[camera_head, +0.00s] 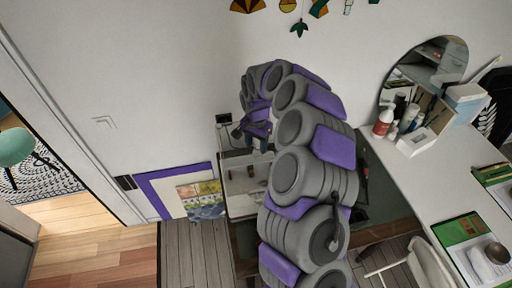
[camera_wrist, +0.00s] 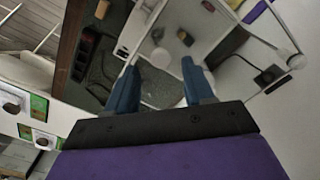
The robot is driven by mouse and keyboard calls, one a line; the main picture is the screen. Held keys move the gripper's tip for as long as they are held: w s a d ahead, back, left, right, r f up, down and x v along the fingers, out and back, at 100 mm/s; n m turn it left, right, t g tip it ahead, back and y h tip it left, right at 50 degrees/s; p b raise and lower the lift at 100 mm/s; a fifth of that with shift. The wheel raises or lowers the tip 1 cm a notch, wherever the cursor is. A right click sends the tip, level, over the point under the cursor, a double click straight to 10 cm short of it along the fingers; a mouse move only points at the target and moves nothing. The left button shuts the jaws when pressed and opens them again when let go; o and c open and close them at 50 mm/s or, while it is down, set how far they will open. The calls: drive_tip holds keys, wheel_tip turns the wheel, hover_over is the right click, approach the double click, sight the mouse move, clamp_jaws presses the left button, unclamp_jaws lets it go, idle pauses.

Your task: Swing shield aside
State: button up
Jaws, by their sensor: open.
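My gripper (camera_wrist: 161,78) is open in the wrist view, its two blue fingers apart with nothing clearly held between them. Beyond the fingertips is a clear, pale-edged panel (camera_wrist: 207,28), which looks like the shield, over a grey work area; whether a finger touches it I cannot tell. A thin pale bar with a rounded end (camera_wrist: 296,61) stands at the right. In the head view my gripper (camera_head: 254,136) hangs in front of a small white-framed workstation (camera_head: 238,205) against the wall. My arm hides much of it, and the shield is not distinct there.
A white table (camera_head: 450,165) at right holds bottles (camera_head: 384,121), boxes (camera_head: 466,93), a round mirror (camera_head: 430,62) and green-edged sheets (camera_head: 455,235). A white chair (camera_head: 430,262) stands below it. A black wall outlet (camera_head: 223,118) is near my gripper. Wooden floor (camera_head: 105,255) is clear at left.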

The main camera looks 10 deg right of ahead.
drive_tip(key=shift+a+f, duration=0.15)
drive_tip(key=shift+f, duration=1.3)
clamp_jaws()
